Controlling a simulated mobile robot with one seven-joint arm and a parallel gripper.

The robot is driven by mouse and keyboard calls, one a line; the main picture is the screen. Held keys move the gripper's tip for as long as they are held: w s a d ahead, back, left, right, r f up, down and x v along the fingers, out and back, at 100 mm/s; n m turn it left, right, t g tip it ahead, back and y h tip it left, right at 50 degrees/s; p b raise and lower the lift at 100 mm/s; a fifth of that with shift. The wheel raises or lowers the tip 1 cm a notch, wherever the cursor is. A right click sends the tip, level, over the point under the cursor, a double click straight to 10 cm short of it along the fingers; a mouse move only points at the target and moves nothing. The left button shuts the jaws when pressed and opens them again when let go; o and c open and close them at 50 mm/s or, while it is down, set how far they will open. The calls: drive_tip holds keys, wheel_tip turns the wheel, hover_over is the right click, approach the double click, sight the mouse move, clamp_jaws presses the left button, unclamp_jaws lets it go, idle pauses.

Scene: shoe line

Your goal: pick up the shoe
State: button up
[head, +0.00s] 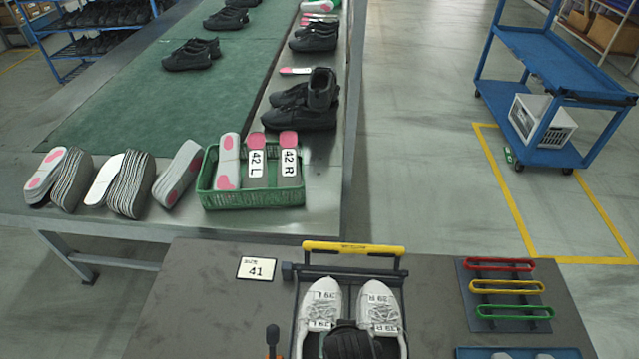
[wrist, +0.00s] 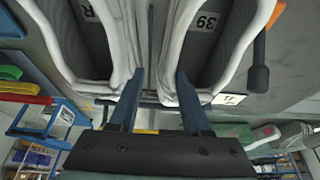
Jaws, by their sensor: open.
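A pair of white shoes stands side by side in a dark frame on the grey table. The left one (head: 322,300) is marked 39 L and the right one (head: 378,298) is marked 39 R. My gripper (wrist: 160,73) is open in the wrist view, its two blue fingers reaching toward the adjoining side walls of the two shoes. The R shoe (wrist: 68,50) is on the left there and the other shoe (wrist: 215,50) on the right. I cannot tell whether the fingers touch them. In the head view my dark wrist hides part of the shoes' heel ends.
A yellow bar (head: 354,248) crosses just beyond the toes. A size 41 card (head: 257,268) lies at left; a rack with red, yellow and green handles (head: 503,291) is at right. Beyond stands a bench with a green crate (head: 250,199), insoles and black shoes.

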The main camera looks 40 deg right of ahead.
sight(322, 304)
drive_tip(key=x, duration=0.4)
drive_tip(key=shift+w+f, duration=0.35)
clamp_jaws()
idle(1.2)
